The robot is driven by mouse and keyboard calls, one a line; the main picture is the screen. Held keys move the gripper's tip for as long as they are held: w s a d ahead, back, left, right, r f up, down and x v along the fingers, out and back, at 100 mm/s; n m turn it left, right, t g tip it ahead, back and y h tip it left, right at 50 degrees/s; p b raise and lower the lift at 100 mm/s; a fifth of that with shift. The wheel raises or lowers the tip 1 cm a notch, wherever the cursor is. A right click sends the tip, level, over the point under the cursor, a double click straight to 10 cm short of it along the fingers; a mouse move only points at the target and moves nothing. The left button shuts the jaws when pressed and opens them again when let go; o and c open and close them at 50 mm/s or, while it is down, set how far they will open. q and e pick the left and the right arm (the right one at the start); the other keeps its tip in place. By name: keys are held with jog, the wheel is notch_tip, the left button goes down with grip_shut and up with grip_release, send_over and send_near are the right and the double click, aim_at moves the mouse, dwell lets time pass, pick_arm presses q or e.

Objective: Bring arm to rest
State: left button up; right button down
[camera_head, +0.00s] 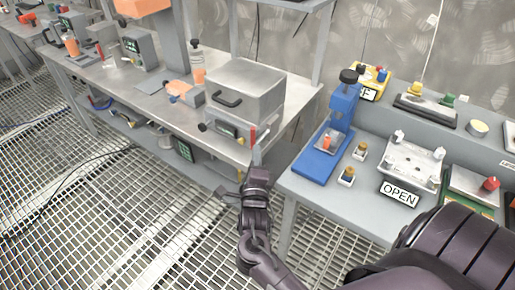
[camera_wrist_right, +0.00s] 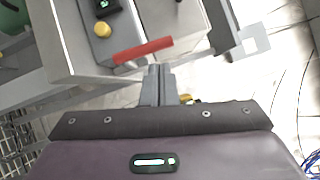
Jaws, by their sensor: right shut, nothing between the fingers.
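My right gripper (camera_head: 256,158) is at the right end of the left workbench, in front of the grey box oven. Its fingers are shut with nothing between them. In the right wrist view the closed fingers (camera_wrist_right: 157,78) point toward a red bar handle (camera_wrist_right: 143,50) on a grey housing, and I cannot tell whether they touch it. The red handle also shows in the head view (camera_head: 253,138), just above the fingertips. My left gripper is not in view.
The left workbench (camera_head: 130,80) carries the grey box oven (camera_head: 245,92) with a black handle. The right bench (camera_head: 350,212) holds a blue press (camera_head: 342,105), a white fixture (camera_head: 412,162) and an OPEN sign (camera_head: 399,194). Metal grating floor (camera_head: 110,215) lies open at lower left.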

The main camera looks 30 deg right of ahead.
jog(key=s+a+f+n+g+y, duration=0.25)
jog(key=f+n, duration=0.35)
jog(key=f, duration=0.5)
jog(key=s+a+f+n+g+y, duration=0.1)
jog(key=s+a+f+n+y, duration=0.4)
jog(key=f, duration=0.6)
jog(key=s+a+f+n+g+y, duration=0.25)
jog(key=f+n, duration=0.35)
jog(key=f, duration=0.6)
jog(key=s+d+f+n+g, duration=0.1)
jog(key=s+f+n+g, duration=0.2)
jog(key=s+f, duration=0.3)
jog(key=s+d+f+n+g, duration=0.1)
jog(key=s+f+n+g, duration=0.2)
jog(key=s, duration=1.1)
jog(key=s+d+f+n+g+y, duration=0.1)
jog(key=s+f+n+g, duration=0.2)
jog(key=s+f+n, duration=0.4)
jog(key=s+f, duration=0.3)
jog(key=shift+s+d+f, duration=0.25)
jog(key=shift+s+f, duration=0.05)
jog(key=shift+f, duration=0.1)
